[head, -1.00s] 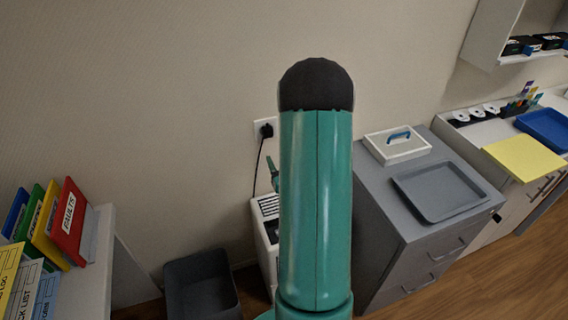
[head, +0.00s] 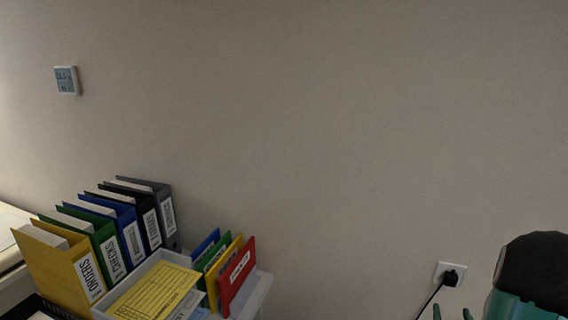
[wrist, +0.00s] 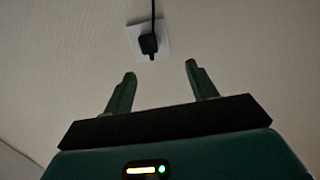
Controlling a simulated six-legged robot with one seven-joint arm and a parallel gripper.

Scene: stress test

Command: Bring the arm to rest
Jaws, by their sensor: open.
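My gripper (wrist: 160,76) is open in the wrist view, with its two green fingers apart and nothing between them. It points toward the wall, and the socket with a black plug (wrist: 149,42) shows beyond the fingertips. In the head view, part of my arm, green with a dark rounded joint, shows at the lower right corner. Two green tips that look like my gripper's fingers (head: 451,314) show at the bottom edge beside it. The rest of the arm is out of the frame.
Several upright binders (head: 105,232) stand at the lower left. Beside them are a light tray (head: 150,262) with yellow forms and several coloured folders (head: 237,276). A wall socket (head: 448,273) with a plugged cable is at the lower right.

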